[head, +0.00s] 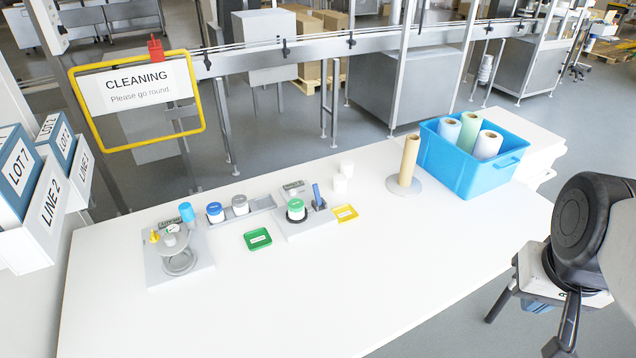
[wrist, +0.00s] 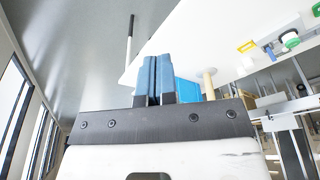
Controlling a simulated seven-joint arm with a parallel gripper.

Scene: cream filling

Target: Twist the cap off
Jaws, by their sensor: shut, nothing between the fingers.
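In the head view, a jar with a green cap (head: 296,209) stands upright in a grey fixture (head: 305,229) near the middle of the table. A white jar with a blue cap (head: 215,212) and one with a grey cap (head: 240,205) stand in a grey holder to its left. In the wrist view, my gripper (wrist: 153,60) has its blue fingers together, with nothing held. It is away from the jars, off the table's right side; the green-capped jar shows small at the upper right (wrist: 292,38).
A green tray (head: 258,240) and a yellow tray (head: 345,213) lie by the fixture. A dial stand (head: 178,262) is at the left. A paper roll on a post (head: 409,160) and a blue crate of rolls (head: 455,165) stand at the right. The front table is clear.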

